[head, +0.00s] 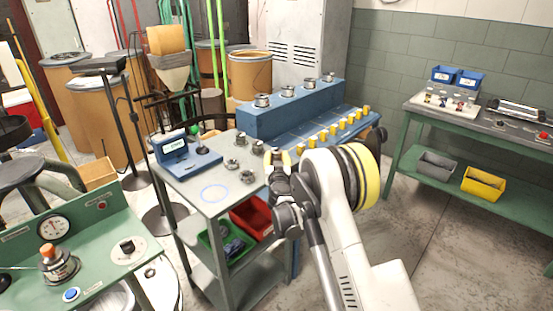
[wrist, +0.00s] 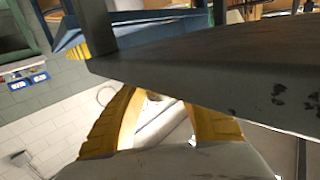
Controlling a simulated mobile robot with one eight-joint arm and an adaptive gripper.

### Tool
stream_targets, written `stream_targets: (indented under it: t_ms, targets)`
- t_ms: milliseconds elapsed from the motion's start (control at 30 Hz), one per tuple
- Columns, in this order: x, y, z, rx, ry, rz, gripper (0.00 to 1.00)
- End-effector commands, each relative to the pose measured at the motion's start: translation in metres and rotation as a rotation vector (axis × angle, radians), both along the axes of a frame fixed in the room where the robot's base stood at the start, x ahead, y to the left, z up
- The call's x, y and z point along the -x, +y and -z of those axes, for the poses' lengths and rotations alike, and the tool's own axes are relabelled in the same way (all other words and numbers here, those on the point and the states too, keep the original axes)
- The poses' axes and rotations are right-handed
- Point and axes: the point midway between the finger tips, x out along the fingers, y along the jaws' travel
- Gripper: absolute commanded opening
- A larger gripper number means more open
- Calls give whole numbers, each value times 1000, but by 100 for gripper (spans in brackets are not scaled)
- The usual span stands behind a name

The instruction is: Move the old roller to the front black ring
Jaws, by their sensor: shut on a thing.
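My gripper (head: 283,160) is above the right part of the grey bench top, beside the blue block. In the wrist view its two yellow fingers (wrist: 158,112) are closed around a small pale part, the roller (wrist: 153,96), mostly hidden. Two dark round ring-like parts stand left of my gripper on the bench: one farther back (head: 232,163) and one nearer the front (head: 247,177). I cannot tell for sure which is the front black ring. A blue-outlined circle (head: 215,193) on the bench is empty.
Metal rollers (head: 262,101) stand on the blue block (head: 290,112), with a row of yellow pegs (head: 333,130) before it. A blue device (head: 185,155) sits at the bench's left. In the wrist view a dark slab edge (wrist: 210,75) passes close to the fingers.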

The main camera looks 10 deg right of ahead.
Motion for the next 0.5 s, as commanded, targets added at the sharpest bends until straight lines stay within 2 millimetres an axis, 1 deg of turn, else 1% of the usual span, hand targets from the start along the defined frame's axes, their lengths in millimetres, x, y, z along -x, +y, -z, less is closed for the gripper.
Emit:
stream_targets:
  t_ms: [133,167,200,233,500]
  targets:
    - [0,0,2,0,0,0,0]
    - [0,0,3,0,0,0,39]
    - [0,0,2,0,0,0,52]
    - [0,0,2,0,0,0,56]
    - [0,0,2,0,0,0,56]
